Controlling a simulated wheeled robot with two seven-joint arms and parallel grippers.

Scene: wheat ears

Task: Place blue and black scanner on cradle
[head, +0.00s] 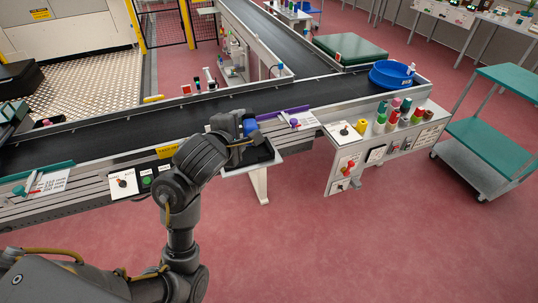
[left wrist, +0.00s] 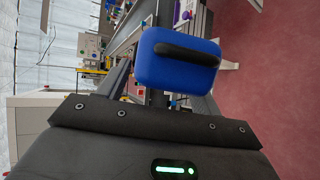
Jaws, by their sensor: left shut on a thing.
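The blue and black scanner (left wrist: 178,62) fills the upper middle of the left wrist view, its blue rounded end with a black band facing the camera. In the head view a small blue part of it (head: 250,126) shows beside my left gripper (head: 238,132). That gripper is shut on the scanner near the front edge of the conveyor. A dark shallow tray (head: 262,154) on a pale stand lies just below the gripper, partly hidden by it; I cannot tell whether it is the cradle or whether the scanner touches it. My right gripper does not show.
The grey conveyor (head: 95,146) runs behind the gripper. A purple strip and small items lie to its right, then several coloured spools, a control panel (head: 349,163) and a blue round tub (head: 389,74). A green-topped cart (head: 508,78) stands far right. The red floor in front is clear.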

